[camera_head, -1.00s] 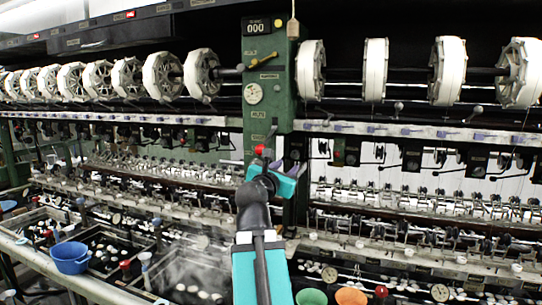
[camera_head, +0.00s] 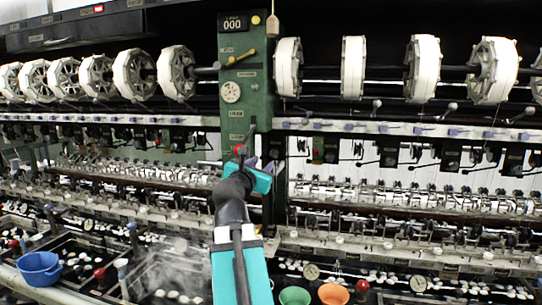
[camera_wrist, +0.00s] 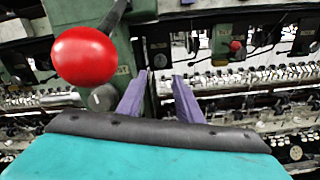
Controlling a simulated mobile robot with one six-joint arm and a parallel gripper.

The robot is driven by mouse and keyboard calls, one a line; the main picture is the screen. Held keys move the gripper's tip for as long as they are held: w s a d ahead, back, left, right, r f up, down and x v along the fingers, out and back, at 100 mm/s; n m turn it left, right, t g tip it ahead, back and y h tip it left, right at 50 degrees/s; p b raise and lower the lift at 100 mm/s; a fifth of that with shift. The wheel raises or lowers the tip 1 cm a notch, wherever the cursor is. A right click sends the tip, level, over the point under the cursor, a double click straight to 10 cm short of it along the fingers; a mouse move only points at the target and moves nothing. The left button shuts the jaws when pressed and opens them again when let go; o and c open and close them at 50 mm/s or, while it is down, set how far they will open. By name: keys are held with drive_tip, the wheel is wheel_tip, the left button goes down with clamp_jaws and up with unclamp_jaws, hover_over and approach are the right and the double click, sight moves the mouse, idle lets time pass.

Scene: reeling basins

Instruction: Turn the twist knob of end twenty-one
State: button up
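My gripper (camera_head: 262,163) is in front of the green column, its fingers partly hidden by my wrist in the head view. In the wrist view my gripper (camera_wrist: 159,77) shows two purple fingers apart with nothing between them. A red ball knob (camera_wrist: 84,55) on a dark lever is large and close, left of the fingers; the head view shows it small (camera_head: 240,149). Dark units line the rail under the reels, one carrying a red button (camera_head: 316,155). No readable number marks end twenty-one, and I cannot tell which part is its twist knob.
The green column (camera_head: 258,95) stands close behind my gripper. White reels (camera_head: 353,68) run along the top. Basins line the front, with a blue bucket (camera_head: 39,268), a green bowl (camera_head: 295,297) and an orange bowl (camera_head: 333,294) near the lower edge.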

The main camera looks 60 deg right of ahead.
sight(273, 154)
drive_tip(key=p+x, duration=0.2)
drive_tip(key=x, duration=1)
drive_tip(key=shift+p, duration=0.4)
drive_tip(key=c, duration=0.8)
